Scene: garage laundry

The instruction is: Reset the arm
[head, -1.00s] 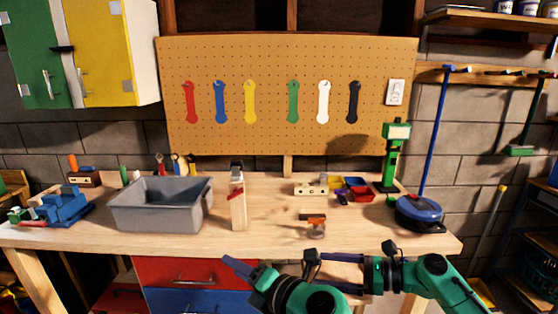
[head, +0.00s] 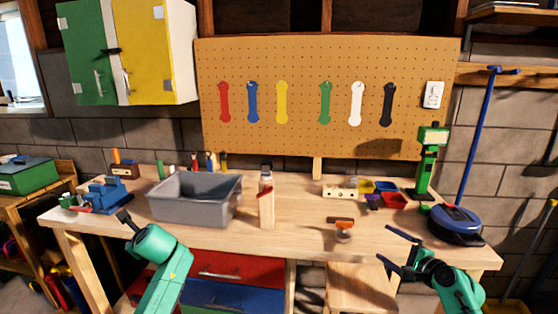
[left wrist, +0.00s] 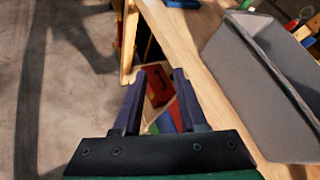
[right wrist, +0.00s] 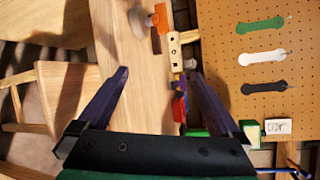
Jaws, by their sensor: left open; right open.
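My right gripper (head: 388,248) is in front of the workbench's front edge at the right, its dark fingers spread and empty. In the right wrist view its fingers (right wrist: 163,80) are wide apart with the bench top and pegboard beyond. My left arm comes up in front of the bench at the left; its gripper (head: 124,217) is partly hidden by the wrist. In the left wrist view its fingers (left wrist: 153,75) are apart with nothing between them, pointing past the bench's front edge.
The workbench (head: 290,240) holds a grey bin (head: 195,207), a blue vise (head: 105,195), an upright wooden block (head: 266,208), an orange-topped tool (head: 343,228), small coloured trays (head: 393,200), a green lamp-like stand (head: 428,165) and a round blue item (head: 456,222). The pegboard (head: 300,60) stands behind.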

